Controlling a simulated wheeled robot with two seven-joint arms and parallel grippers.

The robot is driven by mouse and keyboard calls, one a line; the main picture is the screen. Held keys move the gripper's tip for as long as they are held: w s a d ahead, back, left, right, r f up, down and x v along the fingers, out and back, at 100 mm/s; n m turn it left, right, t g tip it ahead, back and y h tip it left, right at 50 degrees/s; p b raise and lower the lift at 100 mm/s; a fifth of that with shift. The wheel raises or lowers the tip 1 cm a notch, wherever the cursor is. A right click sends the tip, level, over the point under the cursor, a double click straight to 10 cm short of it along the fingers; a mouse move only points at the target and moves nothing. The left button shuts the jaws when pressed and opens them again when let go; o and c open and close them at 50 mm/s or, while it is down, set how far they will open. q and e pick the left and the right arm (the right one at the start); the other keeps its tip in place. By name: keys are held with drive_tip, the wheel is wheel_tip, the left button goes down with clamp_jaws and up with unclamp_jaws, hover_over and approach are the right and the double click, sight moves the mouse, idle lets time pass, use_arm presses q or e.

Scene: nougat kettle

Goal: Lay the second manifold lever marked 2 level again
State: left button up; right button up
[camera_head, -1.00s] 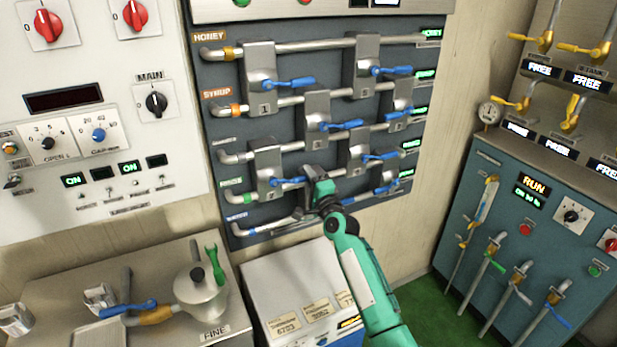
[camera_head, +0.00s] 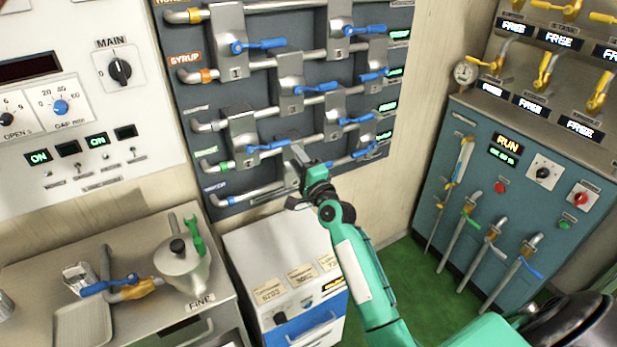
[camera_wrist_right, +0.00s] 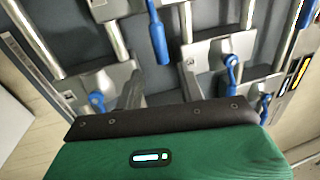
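The manifold panel (camera_head: 205,108) carries several grey valve blocks with blue levers. I cannot read a clear 2 on any block. The lower-left lever (camera_head: 268,147) lies close to level, its tip near my right gripper (camera_head: 295,178). The upper-left lever (camera_head: 260,45) and middle lever (camera_head: 314,90) also lie roughly along their pipes. My right gripper looks open, fingers apart, in front of the lower pipes. In the wrist view its fingers (camera_wrist_right: 162,88) show with no lever clearly between them; a blue lever (camera_wrist_right: 157,38) lies beyond. My left gripper is out of view.
A white control panel (camera_head: 100,150) is at left. A steel counter (camera_head: 40,265) with a lidded pot (camera_head: 180,268) stands below it, beside a white cabinet (camera_head: 270,255). A teal console (camera_head: 480,150) with more levers stands at right. Green floor shows between.

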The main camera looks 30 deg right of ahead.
drive_tip(key=s+f, duration=0.1)
drive_tip(key=s, duration=0.5)
drive_tip(key=shift+d+b, duration=0.15)
drive_tip(key=shift+b, duration=0.3)
drive_tip(key=shift+f, duration=0.15)
